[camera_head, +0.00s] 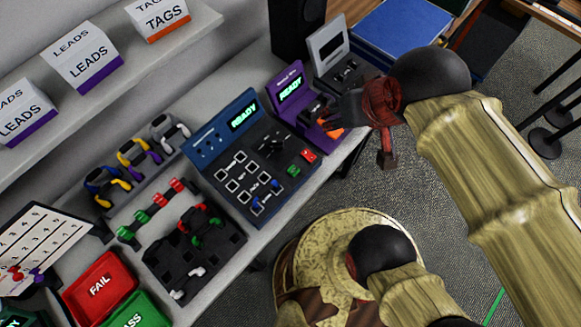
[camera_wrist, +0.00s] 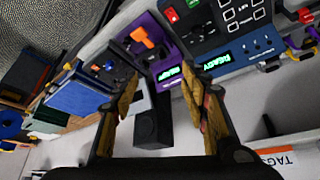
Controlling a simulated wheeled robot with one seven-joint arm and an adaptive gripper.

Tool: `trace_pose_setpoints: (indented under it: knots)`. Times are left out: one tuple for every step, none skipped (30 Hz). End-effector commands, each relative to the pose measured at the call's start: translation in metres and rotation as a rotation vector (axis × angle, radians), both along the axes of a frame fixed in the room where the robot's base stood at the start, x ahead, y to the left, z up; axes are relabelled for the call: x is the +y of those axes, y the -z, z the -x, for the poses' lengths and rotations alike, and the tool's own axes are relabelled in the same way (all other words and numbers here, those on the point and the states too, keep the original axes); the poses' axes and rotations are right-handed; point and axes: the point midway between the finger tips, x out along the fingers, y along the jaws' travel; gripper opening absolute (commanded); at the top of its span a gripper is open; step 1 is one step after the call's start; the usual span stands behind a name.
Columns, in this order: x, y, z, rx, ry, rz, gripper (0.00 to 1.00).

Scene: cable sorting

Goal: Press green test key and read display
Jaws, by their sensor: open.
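The blue tester (camera_head: 210,145) stands on the bench with a lit display (camera_head: 243,116) reading READY. Its green key (camera_head: 293,170) and red key (camera_head: 309,156) sit at its right side. In the wrist view the red key (camera_wrist: 171,15) shows at the top edge, with the lit display (camera_wrist: 217,66) below. My gripper (camera_wrist: 162,88) is open and empty, its fingers spread apart. In the head view my gripper (camera_head: 345,112) is over the right side of the purple tester (camera_head: 291,92), right of the green key and apart from it.
The purple tester also reads READY and has an orange part (camera_head: 328,122) near my gripper. A grey device (camera_head: 328,48) and black speaker (camera_head: 290,28) stand behind. Cable racks, a FAIL bin (camera_head: 98,288) and a green bin (camera_head: 135,312) lie left. A shelf (camera_head: 130,62) overhangs the bench.

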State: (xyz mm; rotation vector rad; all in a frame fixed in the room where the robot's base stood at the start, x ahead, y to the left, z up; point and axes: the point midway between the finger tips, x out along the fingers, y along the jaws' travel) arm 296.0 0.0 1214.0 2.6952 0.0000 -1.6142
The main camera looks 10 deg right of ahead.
Motion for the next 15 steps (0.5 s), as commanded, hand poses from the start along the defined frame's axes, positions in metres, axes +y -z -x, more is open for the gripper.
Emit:
trace_pose_setpoints:
  knots:
    - [0.0, 0.0, 0.0, 0.0, 0.0, 0.0, 0.45]
    - [0.0, 0.0, 0.0, 0.0, 0.0, 0.0, 0.45]
    - [0.0, 0.0, 0.0, 0.0, 0.0, 0.0, 0.45]
    - [0.0, 0.0, 0.0, 0.0, 0.0, 0.0, 0.45]
    - [0.0, 0.0, 0.0, 0.0, 0.0, 0.0, 0.45]
    - [0.0, 0.0, 0.0, 0.0, 0.0, 0.0, 0.45]
    - [0.0, 0.0, 0.0, 0.0, 0.0, 0.0, 0.45]
    - [0.0, 0.0, 0.0, 0.0, 0.0, 0.0, 0.45]
    - [0.0, 0.0, 0.0, 0.0, 0.0, 0.0, 0.45]
    - [0.0, 0.0, 0.0, 0.0, 0.0, 0.0, 0.45]
    - [0.0, 0.0, 0.0, 0.0, 0.0, 0.0, 0.45]
    - [0.0, 0.0, 0.0, 0.0, 0.0, 0.0, 0.45]
    - [0.0, 0.0, 0.0, 0.0, 0.0, 0.0, 0.45]
    - [0.0, 0.0, 0.0, 0.0, 0.0, 0.0, 0.45]
    - [0.0, 0.0, 0.0, 0.0, 0.0, 0.0, 0.44]
